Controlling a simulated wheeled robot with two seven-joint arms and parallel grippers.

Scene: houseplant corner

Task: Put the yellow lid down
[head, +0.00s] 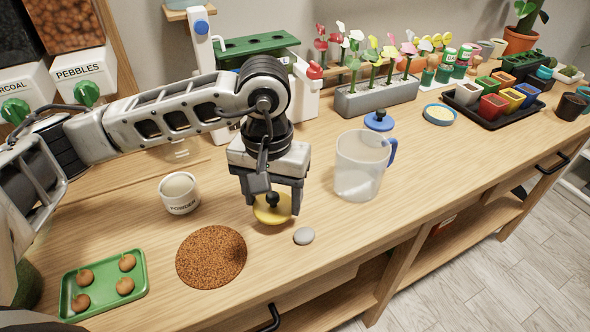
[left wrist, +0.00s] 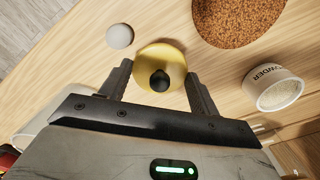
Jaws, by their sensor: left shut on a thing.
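The yellow lid (head: 266,215) is a round disc with a black knob. It is at or just above the wooden table, between the pebble-brown round mat and the clear jug; I cannot tell if it touches the wood. My left gripper (head: 273,203) points down over it and is shut on it, one finger on each side of the knob. In the left wrist view the lid (left wrist: 174,58) lies flat between and beyond the fingertips (left wrist: 158,84). My right gripper is not in view.
A grey stone (head: 304,236) lies close to the lid's right. The brown mat (head: 211,257) is front left, a white powder cup (head: 180,201) left, and a clear jug (head: 360,172) with blue handle right. A green tray (head: 68,288) holds several brown bulbs.

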